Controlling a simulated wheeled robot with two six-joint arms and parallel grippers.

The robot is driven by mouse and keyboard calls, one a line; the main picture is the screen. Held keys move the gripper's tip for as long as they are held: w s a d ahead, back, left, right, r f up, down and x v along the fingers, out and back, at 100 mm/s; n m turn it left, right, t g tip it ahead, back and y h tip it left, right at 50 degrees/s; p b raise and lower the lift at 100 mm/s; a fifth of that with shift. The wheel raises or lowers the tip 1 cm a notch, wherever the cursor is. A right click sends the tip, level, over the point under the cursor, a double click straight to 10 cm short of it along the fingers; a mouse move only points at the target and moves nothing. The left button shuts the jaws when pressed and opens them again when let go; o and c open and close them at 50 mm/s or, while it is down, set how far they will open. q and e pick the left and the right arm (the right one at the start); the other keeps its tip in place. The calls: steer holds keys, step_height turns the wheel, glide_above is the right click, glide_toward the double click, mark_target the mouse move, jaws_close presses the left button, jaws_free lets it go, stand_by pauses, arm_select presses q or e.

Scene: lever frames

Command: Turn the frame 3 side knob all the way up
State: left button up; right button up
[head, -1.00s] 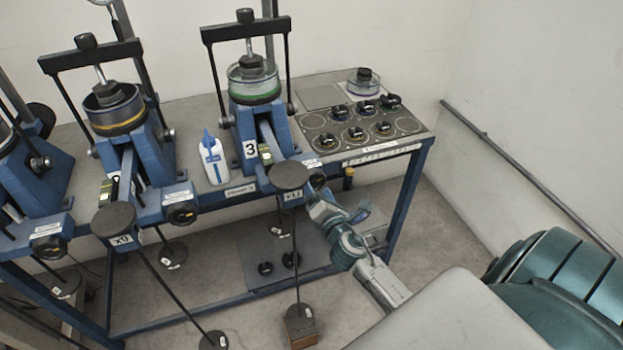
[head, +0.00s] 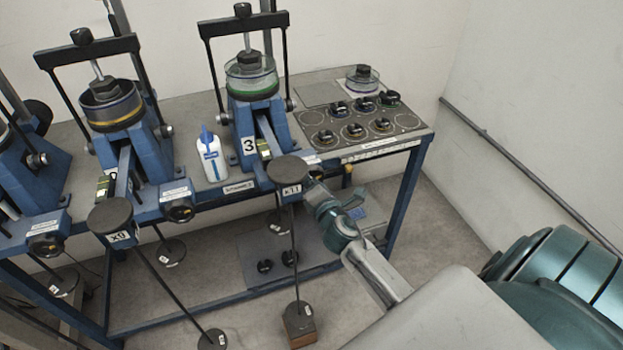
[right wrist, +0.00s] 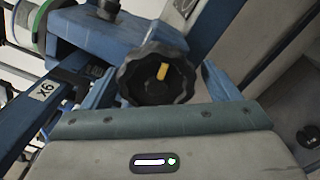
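Frame 3 (head: 243,118) is a blue lever frame with a white "3" label and a glass cell with a green band on top. In the right wrist view its side knob (right wrist: 140,84) is black and lobed, with a yellow mark pointing nearly straight up. In the head view the knob is mostly hidden behind the lever end and my gripper. My right gripper (head: 322,194) is at the right side of frame 3. In the right wrist view its blue fingers (right wrist: 162,88) are apart, one on each side of the knob. Firm contact cannot be told. My left gripper is not in view.
A round black weight hanger top (head: 287,168) stands close left of my gripper, its rod going down to a weight. A white bottle (head: 210,158) stands between the frames. A panel with several black knobs (head: 405,122) lies on the table's right. Free floor lies right of the table.

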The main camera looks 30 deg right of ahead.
steer(key=shift+v, duration=3)
